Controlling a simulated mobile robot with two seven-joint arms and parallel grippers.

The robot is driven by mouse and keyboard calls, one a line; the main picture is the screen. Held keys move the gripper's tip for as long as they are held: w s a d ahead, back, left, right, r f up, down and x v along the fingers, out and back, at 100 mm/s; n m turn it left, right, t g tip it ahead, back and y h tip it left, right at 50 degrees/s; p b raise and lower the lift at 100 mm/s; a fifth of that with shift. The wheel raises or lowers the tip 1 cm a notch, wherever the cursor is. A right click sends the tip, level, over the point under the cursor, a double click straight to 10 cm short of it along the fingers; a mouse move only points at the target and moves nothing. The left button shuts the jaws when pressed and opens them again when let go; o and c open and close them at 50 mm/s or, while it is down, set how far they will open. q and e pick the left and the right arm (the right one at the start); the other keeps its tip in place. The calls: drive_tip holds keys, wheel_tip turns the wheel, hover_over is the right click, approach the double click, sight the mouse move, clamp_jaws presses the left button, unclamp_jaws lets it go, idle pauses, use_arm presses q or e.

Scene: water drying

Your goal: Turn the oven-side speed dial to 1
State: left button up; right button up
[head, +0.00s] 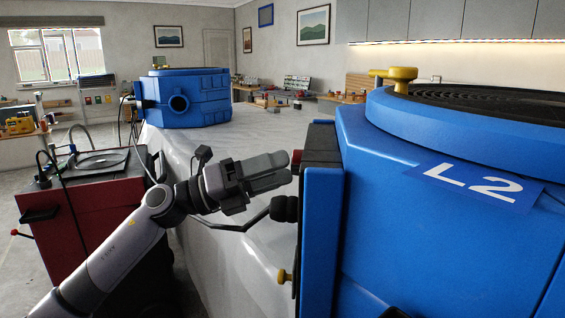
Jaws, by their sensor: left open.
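A large blue machine (430,230) marked L2 fills the right side of the head view. Its left face is seen nearly edge-on, so I cannot pick out a speed dial or its marks for certain. On that edge are a red knob (297,158), a black round knob (285,208) and a small yellow knob (284,276). My left gripper (286,172) is open, its fingers pointing right toward the red knob, just left of the machine's edge. I see nothing between the fingers, and cannot tell whether they touch the knob. My right gripper is out of view.
A dark bent rod (235,227) runs below my left gripper to the black knob. A red cabinet (85,215) with hoses stands at left. A second blue machine (186,98) stands farther back on the pale surface (250,255). A yellow fitting (400,80) tops the near machine.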

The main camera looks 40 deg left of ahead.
use_arm(q)
drive_tip(key=shift+x, duration=0.8)
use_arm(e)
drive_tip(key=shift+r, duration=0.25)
